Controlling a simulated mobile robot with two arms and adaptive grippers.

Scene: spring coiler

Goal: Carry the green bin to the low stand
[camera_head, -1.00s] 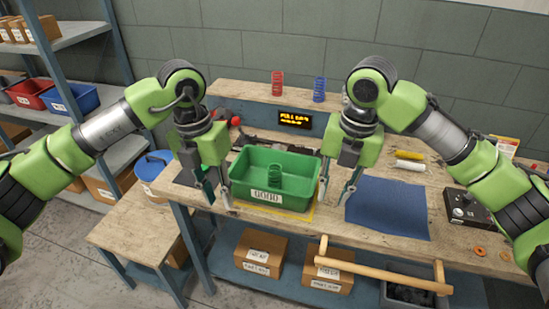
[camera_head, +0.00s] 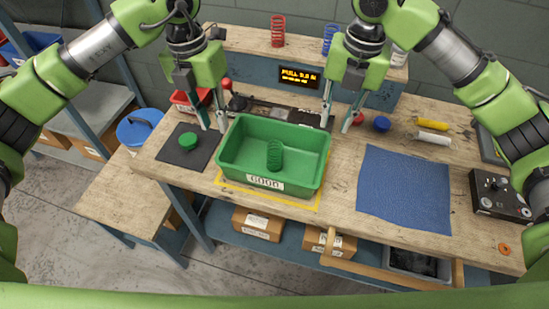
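The green bin (camera_head: 318,157) stands upright on the workbench, inside a yellow outline, with a "GOOD" label on its front. A green spring (camera_head: 274,155) stands in it. My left gripper (camera_head: 212,122) is open at the bin's back left corner, with its inner finger close to the rim. My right gripper (camera_head: 338,120) is open at the back right corner, one finger close to the rim and the other outside it. I cannot tell whether either touches the bin. The low stand (camera_head: 112,200), a lower wooden table, is at the left with its top bare.
A blue mat (camera_head: 404,190) and a control box (camera_head: 498,195) are to the right. Red (camera_head: 278,32) and blue springs stand on the back shelf. A blue-lidded bucket (camera_head: 138,127) stands behind the low stand.

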